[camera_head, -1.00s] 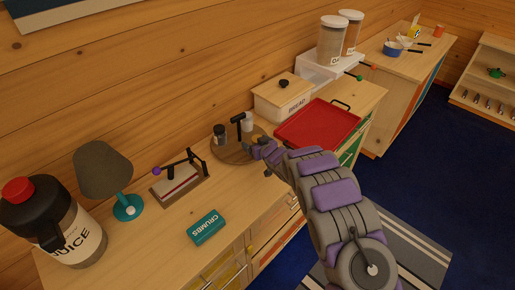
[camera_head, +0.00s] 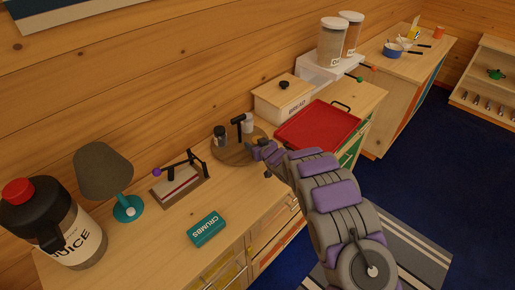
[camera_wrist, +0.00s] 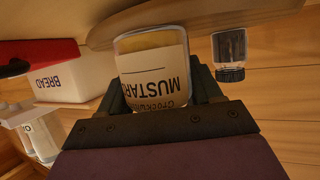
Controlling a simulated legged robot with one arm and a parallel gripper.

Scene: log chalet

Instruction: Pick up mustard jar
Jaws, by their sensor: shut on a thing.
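The mustard jar (camera_wrist: 155,70) is a clear glass jar with yellowish contents and a white label, its lettering upside down in the wrist view. My gripper (camera_wrist: 158,86) is shut on it, with one dark finger at each side. In the head view my gripper (camera_head: 257,151) is at the right front edge of a round wooden board (camera_head: 233,155). I cannot make out the held jar clearly there. In the wrist view the jar overlaps the board's edge (camera_wrist: 185,20); I cannot tell whether it touches the board.
A dark-topped jar (camera_head: 220,135), a black T-shaped post (camera_head: 238,124) and a whitish container (camera_head: 248,123) are on the board. A bread box (camera_head: 282,98) and red tray (camera_head: 318,126) are to its right. A teal crumbs box (camera_head: 206,229) lies left, with bare counter around it.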

